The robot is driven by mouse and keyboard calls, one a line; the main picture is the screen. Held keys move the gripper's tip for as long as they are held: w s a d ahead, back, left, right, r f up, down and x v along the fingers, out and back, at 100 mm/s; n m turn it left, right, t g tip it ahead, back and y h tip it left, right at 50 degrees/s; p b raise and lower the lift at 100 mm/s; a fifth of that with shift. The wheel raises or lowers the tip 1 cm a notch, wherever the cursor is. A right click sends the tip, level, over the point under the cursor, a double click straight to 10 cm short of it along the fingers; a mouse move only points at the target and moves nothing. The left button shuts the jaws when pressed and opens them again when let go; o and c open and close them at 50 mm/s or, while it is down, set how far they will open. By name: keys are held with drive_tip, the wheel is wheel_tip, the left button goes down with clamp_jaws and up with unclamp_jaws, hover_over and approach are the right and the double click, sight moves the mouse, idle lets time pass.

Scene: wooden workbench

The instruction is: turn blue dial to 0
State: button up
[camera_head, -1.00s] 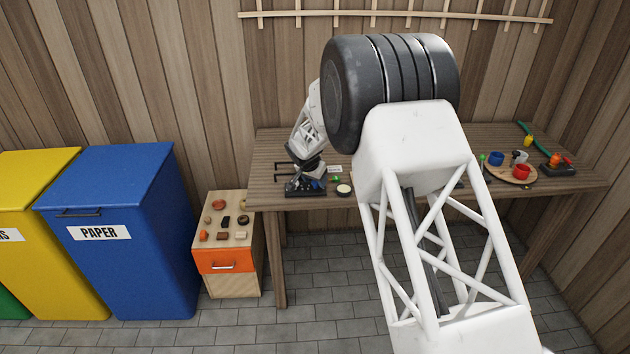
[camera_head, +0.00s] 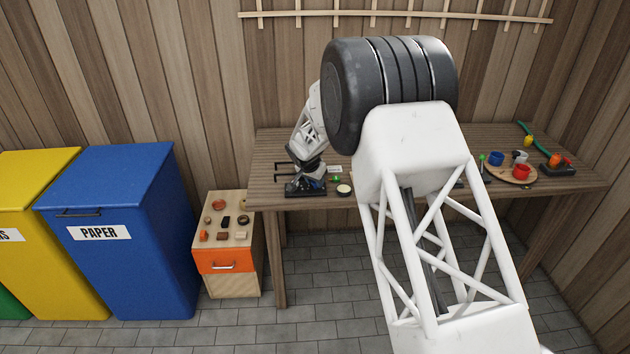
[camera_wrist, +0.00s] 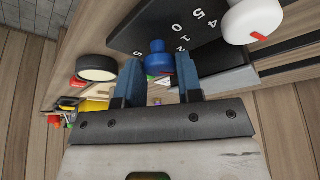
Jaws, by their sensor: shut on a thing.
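The blue dial (camera_wrist: 156,58) sits on a dark panel (camera_wrist: 128,30) with white digits around it, in the upper middle of the wrist view. My gripper (camera_wrist: 158,80) has its two blue fingers on either side of the dial and is shut on it. The dial's pointer is hidden, so its setting cannot be read.
A round black-and-cream object (camera_head: 343,190) stands just right of the panel; the wrist view also shows it (camera_wrist: 97,69). A round wooden board (camera_head: 508,173) with cups is on the bench's right. A drawer cabinet (camera_head: 225,245) stands left of the bench.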

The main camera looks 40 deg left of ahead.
drive_tip(key=shift+n, duration=0.5)
drive_tip(key=shift+d+n+g+y, duration=0.1)
drive_tip(key=shift+n+g+y, duration=0.45)
drive_tip(key=shift+n, duration=0.75)
drive_tip(key=shift+w+n+g+y, duration=0.15)
drive_tip(key=shift+n+y, duration=0.3)
drive_tip(key=shift+n, duration=0.65)
drive_tip(key=shift+s+n+g+y, duration=0.15)
drive_tip(key=shift+n+y, duration=0.25)
drive_tip(key=shift+n, duration=0.7)
drive_tip(key=shift+w+d+n+g+y, duration=0.15)
drive_tip(key=shift+n+g, duration=0.15)
drive_tip(key=shift+n, duration=0.5)
drive_tip(key=shift+a+n+g+y, duration=0.15)
drive_tip(key=shift+n+g, duration=0.1)
drive_tip(key=shift+n, duration=0.55)
drive_tip(key=shift+w+d+n+g, duration=0.1)
drive_tip(key=shift+n+g, duration=0.8)
drive_tip(key=shift+n, duration=1.3)
drive_tip(key=o, duration=0.9)
drive_tip(key=shift+r, duration=0.1)
